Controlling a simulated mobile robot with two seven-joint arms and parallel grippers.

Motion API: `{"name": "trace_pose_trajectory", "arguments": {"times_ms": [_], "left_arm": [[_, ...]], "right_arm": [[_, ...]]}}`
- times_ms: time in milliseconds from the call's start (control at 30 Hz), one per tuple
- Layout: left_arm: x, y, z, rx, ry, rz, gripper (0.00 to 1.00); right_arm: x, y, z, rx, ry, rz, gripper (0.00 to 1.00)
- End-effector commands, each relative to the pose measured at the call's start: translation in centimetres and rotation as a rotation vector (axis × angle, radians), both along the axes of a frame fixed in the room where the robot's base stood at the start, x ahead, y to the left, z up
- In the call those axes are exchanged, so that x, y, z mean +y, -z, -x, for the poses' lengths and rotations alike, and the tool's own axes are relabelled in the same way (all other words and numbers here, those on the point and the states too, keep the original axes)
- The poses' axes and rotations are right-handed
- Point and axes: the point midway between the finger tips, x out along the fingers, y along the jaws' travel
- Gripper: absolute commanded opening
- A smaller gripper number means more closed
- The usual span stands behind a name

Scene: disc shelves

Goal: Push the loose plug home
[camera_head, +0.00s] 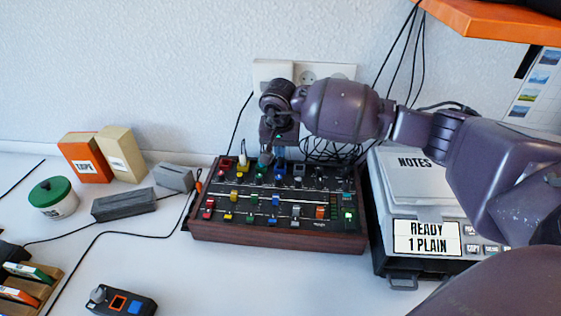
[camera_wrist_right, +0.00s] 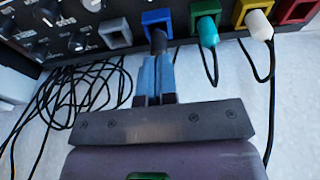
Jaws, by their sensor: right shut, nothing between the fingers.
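My right gripper (camera_head: 267,157) is shut and empty at the back row of the mixer (camera_head: 280,239). In the right wrist view its fingers (camera_wrist_right: 155,68) are close together and point at the blue socket (camera_wrist_right: 157,17). A dark piece lies between the fingers and that socket; I cannot tell whether it is a plug or the fingertips. A teal plug (camera_wrist_right: 208,33) sits at the green socket (camera_wrist_right: 205,8), and a white plug (camera_wrist_right: 259,25) at the yellow socket (camera_wrist_right: 243,10). I cannot tell which plug is loose. My left gripper is not in view.
A grey socket (camera_wrist_right: 115,33) and a red one (camera_wrist_right: 298,11) flank these sockets. Coiled black cables (camera_wrist_right: 75,92) lie behind the mixer. Grey blocks (camera_head: 124,204) lie at left. The front table is mostly clear.

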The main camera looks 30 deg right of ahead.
Motion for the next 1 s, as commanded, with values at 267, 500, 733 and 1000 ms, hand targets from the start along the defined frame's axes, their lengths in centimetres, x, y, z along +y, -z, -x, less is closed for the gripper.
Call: {"name": "trace_pose_trajectory", "arguments": {"times_ms": [267, 500, 733, 1000], "left_arm": [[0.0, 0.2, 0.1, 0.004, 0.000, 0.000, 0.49], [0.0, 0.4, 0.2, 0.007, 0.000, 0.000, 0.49], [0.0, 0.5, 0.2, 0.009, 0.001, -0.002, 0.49], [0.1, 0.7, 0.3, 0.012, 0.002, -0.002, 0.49]], "right_arm": [[0.0, 0.3, 0.0, 0.001, 0.000, 0.001, 0.00], [0.0, 0.6, 0.0, 0.001, 0.000, 0.000, 0.00], [0.0, 0.8, 0.0, 0.001, 0.000, 0.000, 0.00], [0.0, 1.1, 0.0, 0.001, 0.000, 0.000, 0.00]]}}
